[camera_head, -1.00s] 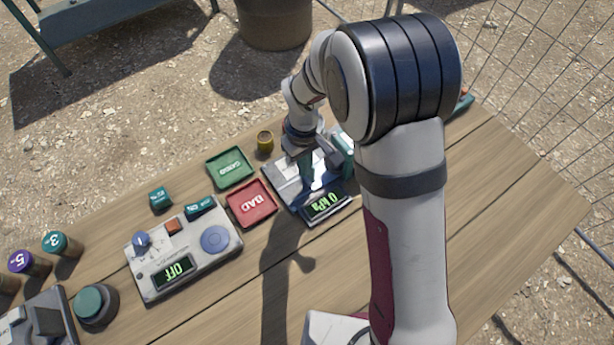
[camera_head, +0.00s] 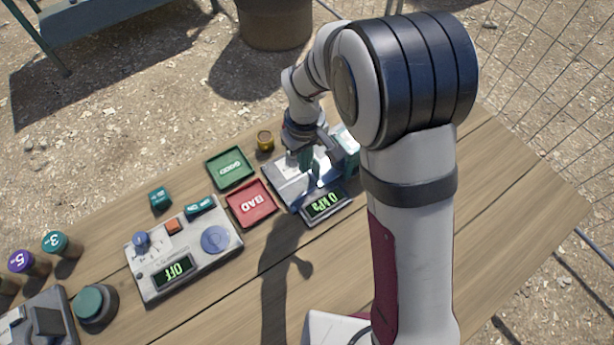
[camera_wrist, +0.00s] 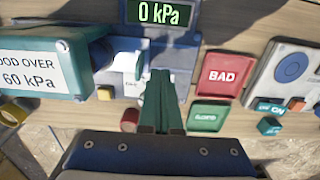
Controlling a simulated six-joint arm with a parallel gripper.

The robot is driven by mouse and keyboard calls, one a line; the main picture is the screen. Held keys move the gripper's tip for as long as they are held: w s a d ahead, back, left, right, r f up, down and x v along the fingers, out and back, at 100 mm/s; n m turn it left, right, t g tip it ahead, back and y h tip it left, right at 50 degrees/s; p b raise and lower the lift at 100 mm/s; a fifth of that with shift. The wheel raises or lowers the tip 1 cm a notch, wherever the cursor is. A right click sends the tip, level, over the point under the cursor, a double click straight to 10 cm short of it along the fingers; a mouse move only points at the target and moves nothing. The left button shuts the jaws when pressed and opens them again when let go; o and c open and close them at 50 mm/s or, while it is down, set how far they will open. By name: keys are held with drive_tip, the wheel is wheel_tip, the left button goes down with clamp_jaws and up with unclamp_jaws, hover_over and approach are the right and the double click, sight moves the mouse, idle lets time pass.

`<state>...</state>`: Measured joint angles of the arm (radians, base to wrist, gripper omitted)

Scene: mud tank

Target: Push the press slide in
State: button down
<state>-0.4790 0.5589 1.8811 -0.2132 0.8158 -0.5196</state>
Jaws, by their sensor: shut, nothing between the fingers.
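The press (camera_head: 283,187) is a grey machine with a lit display reading 0 kPa (camera_head: 325,204), at the table's far side. In the wrist view its display (camera_wrist: 160,12) is at the top, with a white block (camera_wrist: 126,68) on its grey-blue body below. I cannot clearly tell which part is the slide. My gripper (camera_wrist: 161,75) is shut and empty, its teal fingers together just right of the white block. Contact with the press cannot be told. In the head view my gripper (camera_head: 312,172) is over the press, and the wrist partly hides it.
A teal box reading GOOD OVER 60 kPa (camera_wrist: 40,62) stands left of the fingers in the wrist view. The BAD tray (camera_head: 251,205) and green tray (camera_head: 230,167) are beside the press. A switched-off panel (camera_head: 183,262) is farther left.

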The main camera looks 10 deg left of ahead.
wheel_tip(320, 180, up, 5)
drive_tip(key=shift+r, duration=0.1)
idle(0.3)
drive_tip(key=s+d+r+m+y, duration=0.1)
drive_tip(key=s+d+r+m, duration=0.3)
drive_tip(key=s+d+m, duration=0.3)
drive_tip(key=s+d+r+m, duration=0.4)
drive_tip(key=s+d+m, duration=0.3)
drive_tip(key=s, duration=0.7)
drive_tip(key=shift+s+d+r+m+y, duration=0.25)
drive_tip(key=shift+s+r+m+y, duration=0.05)
drive_tip(key=shift+s+r+y, duration=0.1)
drive_tip(key=shift+w, duration=0.1)
